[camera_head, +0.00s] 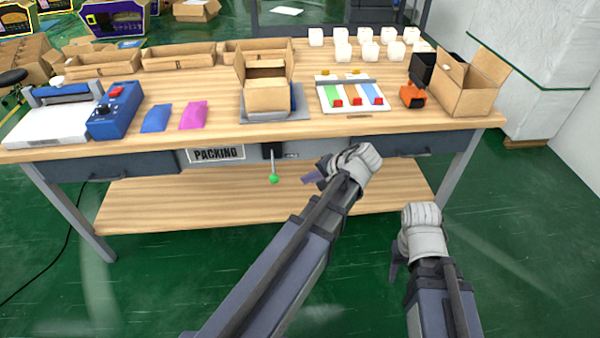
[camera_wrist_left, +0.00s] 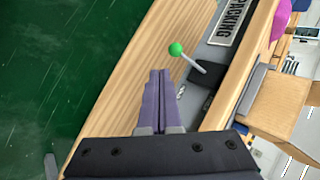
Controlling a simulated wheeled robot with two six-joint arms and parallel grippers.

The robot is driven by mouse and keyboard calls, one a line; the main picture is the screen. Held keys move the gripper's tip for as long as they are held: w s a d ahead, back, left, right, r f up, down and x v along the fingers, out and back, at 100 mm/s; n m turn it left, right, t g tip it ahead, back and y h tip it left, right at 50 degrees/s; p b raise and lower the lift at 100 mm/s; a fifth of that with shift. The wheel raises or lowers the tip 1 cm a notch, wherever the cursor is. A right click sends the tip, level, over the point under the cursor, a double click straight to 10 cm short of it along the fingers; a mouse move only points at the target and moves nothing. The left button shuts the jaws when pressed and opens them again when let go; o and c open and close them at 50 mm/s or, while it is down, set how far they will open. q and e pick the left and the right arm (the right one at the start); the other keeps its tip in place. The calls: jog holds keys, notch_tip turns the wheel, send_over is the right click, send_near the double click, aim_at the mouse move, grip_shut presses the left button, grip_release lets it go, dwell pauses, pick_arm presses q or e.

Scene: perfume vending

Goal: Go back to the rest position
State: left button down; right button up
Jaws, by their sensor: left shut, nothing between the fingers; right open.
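My left gripper (camera_head: 309,178) is in front of the packing table (camera_head: 130,205), near the table's front edge and above the lower shelf. Its purple fingers are together and empty in the left wrist view (camera_wrist_left: 160,75). A lever with a green ball (camera_head: 274,179) hangs below the tabletop, to the left of the left gripper and apart from it; it also shows in the left wrist view (camera_wrist_left: 177,49). My right gripper (camera_head: 395,265) is open, lower and to the right, over the green floor. Its fingers are mostly hidden behind the wrist.
The tabletop holds an open box (camera_head: 268,98), a blue pouch (camera_head: 156,118), a pink pouch (camera_head: 193,115), a colored-strip tray (camera_head: 351,108), several white items and another box (camera_head: 468,88) at right. The floor (camera_head: 530,240) around my arms is clear.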

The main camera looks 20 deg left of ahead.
pick_arm(q)
jog(key=shift+p+v, duration=0.3)
jog(key=shift+v, duration=0.6)
jog(key=shift+d+f, duration=0.1)
jog(key=s+d+f+m+g+h, duration=0.1)
jog(key=s+d+f+h, duration=0.25)
jog(key=s+d, duration=0.45)
jog(key=s+d+f+m+g+h, duration=0.1)
jog(key=s+d+f+h, duration=0.25)
jog(key=s+d, duration=0.55)
notch_tip(320, 180, up, 18)
jog(key=w+d+p, duration=0.2)
jog(key=p, duration=1.5)
jog(key=shift+w, duration=0.3)
jog(key=shift+a+r, duration=0.1)
